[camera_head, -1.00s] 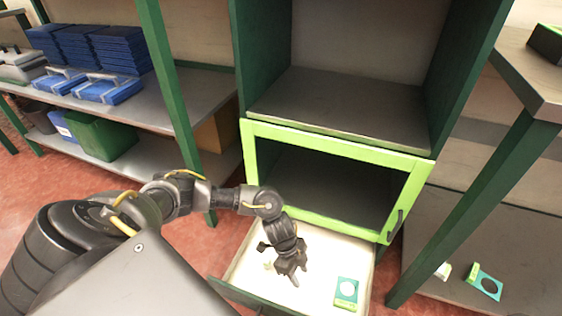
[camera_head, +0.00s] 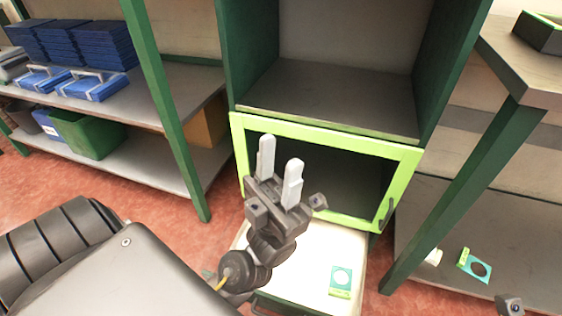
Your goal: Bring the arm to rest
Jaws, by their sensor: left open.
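My left gripper (camera_head: 279,172) is raised in front of the cabinet, its two pale fingers pointing up and apart. It is open and nothing shows between the fingers. Its wrist and forearm hide part of the open white drawer (camera_head: 313,262) below. A small dark piece at the bottom right edge may be part of my right arm; its gripper does not show clearly.
A green-framed cabinet door (camera_head: 330,139) stands behind the gripper. A teal and white card (camera_head: 341,281) lies in the drawer. Shelves with blue trays (camera_head: 92,87) and a green bin (camera_head: 88,134) stand left. A table leg (camera_head: 462,190) rises on the right.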

